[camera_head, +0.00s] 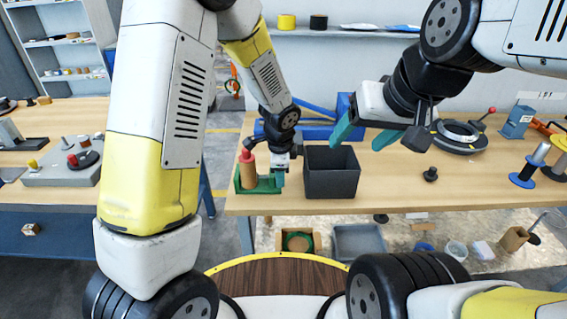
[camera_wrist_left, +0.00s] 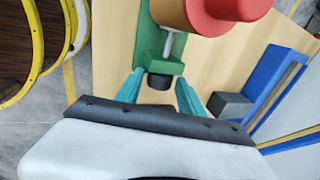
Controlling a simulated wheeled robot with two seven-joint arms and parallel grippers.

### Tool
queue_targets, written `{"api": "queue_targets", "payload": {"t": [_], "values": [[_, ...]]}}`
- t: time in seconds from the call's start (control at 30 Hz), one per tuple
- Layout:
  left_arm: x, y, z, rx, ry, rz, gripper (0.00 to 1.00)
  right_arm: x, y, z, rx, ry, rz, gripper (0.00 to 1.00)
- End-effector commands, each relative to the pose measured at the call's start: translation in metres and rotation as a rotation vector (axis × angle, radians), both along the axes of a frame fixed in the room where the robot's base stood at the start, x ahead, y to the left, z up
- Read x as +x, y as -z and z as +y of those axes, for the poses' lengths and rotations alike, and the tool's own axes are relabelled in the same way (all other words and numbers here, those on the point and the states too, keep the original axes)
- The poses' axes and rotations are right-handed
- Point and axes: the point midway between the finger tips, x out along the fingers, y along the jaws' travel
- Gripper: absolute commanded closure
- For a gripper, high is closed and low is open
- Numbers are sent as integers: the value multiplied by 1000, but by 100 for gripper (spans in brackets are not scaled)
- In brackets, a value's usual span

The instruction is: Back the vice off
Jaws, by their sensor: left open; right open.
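The green vice (camera_head: 263,186) stands near the front edge of the wooden table. It also shows in the left wrist view (camera_wrist_left: 151,45), with a brown and red coil piece (camera_head: 247,170) upright in it. In the wrist view the dark knob (camera_wrist_left: 159,80) at the vice's near end lies between the teal fingers of my left gripper (camera_wrist_left: 160,92). Those fingers are apart, with a gap on each side of the knob. My right gripper (camera_head: 366,135) is open and empty above the table, to the right of the black bin.
The black bin (camera_head: 331,180) stands close to the right of the vice. Behind it is a blue frame (camera_head: 300,130). A round black turntable (camera_head: 458,137) and spools (camera_head: 527,170) are further right. The table's front middle is mostly clear.

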Motion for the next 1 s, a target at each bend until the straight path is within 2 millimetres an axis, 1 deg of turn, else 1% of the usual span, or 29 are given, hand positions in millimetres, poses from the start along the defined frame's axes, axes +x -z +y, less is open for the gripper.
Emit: {"api": "queue_targets", "payload": {"t": [0.13, 0.27, 0.5, 0.6, 0.9, 1.0], "values": [[1, 0, 0, 0, -2, 7, 55, 0, 0, 0, 0, 0, 0, 33], [4, 1, 2, 0, -9, 62, 55, 0, 0, 0, 0, 0, 0, 33], [9, 1, 1, -2, -7, 257, 55, 0, 0, 0, 0, 0, 0, 33], [9, 0, 0, -2, -3, 307, 55, 0, 0, 0, 0, 0, 0, 33], [8, -1, 0, 0, 0, 323, 55, 0, 0, 0, 0, 0, 0, 33], [11, 0, 0, -1, -3, 362, 55, 0, 0, 0, 0, 0, 0, 33]]}}
